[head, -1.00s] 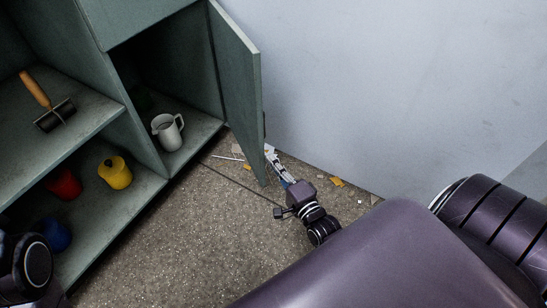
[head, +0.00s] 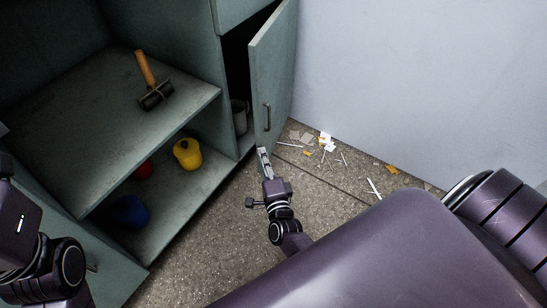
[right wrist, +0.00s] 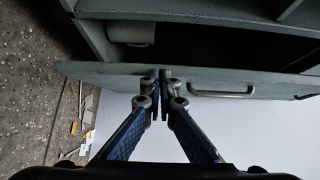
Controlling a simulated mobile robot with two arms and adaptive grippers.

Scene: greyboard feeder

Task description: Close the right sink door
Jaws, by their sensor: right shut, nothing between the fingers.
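The right sink door (head: 275,80) is a grey-green cabinet door with a metal handle (head: 267,117). It is partly open, with a dark gap beside its left edge. The door also shows edge-on in the right wrist view (right wrist: 105,70), with its handle (right wrist: 222,91). My right gripper (head: 263,152) is shut and empty at the lower outer face of the door. In the right wrist view its fingertips (right wrist: 161,78) are at the door's edge; I cannot tell whether they touch. My left arm shows at the left edge, but its fingers are not in view.
A grey mug (head: 239,117) stands inside, partly hidden by the door. Litter (head: 325,140) lies by the wall (head: 420,80). The floor in front is mostly clear.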

